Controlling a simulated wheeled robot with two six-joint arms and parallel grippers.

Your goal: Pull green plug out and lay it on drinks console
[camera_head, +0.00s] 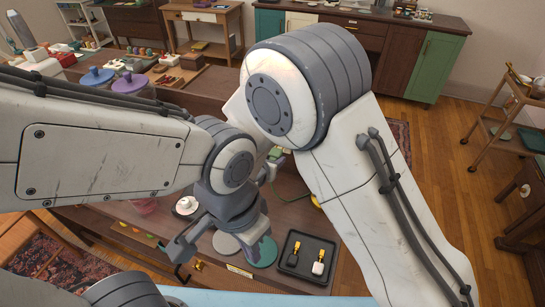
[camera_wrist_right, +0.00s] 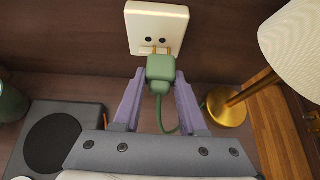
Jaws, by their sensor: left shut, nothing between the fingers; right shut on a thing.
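The green plug (camera_wrist_right: 160,72) is held between the lavender fingers of my right gripper (camera_wrist_right: 160,82), just in front of the white wall socket (camera_wrist_right: 157,28). Its two brass prongs show, and the socket's two dark holes are uncovered, so the plug is out. Its green cord (camera_wrist_right: 163,115) hangs below and curves right. My arm hides the right gripper and the plug in the head view. My left gripper (camera_head: 178,254) is shut and empty above the near brown table (camera_head: 85,222). I cannot tell which furniture is the drinks console.
A lamp with a brass base (camera_wrist_right: 228,108) stands close right of the plug. A far sideboard (camera_head: 340,35) stands behind.

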